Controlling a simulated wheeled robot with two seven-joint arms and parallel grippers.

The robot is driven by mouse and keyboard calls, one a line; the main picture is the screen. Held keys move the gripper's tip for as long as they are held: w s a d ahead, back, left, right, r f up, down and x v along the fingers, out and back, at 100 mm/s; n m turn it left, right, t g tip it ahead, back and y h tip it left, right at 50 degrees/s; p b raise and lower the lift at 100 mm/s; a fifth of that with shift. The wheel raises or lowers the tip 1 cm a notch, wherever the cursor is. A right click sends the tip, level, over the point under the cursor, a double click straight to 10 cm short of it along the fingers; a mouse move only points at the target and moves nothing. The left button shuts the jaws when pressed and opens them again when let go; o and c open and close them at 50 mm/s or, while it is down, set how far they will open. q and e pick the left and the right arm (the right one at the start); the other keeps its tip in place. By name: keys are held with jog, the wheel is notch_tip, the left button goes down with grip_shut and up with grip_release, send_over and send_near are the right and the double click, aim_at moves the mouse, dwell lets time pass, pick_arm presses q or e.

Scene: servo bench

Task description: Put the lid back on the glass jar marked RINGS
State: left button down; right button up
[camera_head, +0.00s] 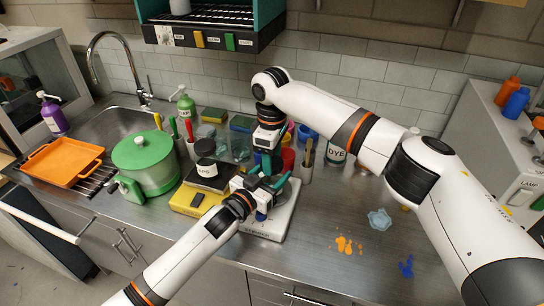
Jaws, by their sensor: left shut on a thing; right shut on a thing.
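My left gripper (264,184) reaches in from the bottom left, over the white box-shaped device at the bench front. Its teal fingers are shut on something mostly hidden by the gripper. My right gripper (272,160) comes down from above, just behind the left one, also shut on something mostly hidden. The two grippers are very close together; I cannot tell whether what they hold touches. A grey rounded shape (288,186) shows beside the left fingers. A clear glass container (240,147) stands behind them. I cannot read RINGS on anything or make out the lid for certain.
The white device (284,222) stands at the bench front.

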jog(key=m, duration=0.4)
jog(key=o, duration=1.1)
jog(key=shift+r, duration=0.1)
jog(key=shift+r, duration=2.2)
jog(key=shift+c, duration=0.4)
notch_tip(320, 180, up, 3)
jog(key=n, duration=0.4)
jog(key=shift+r+n, duration=0.2)
jog(key=shift+n, duration=0.1)
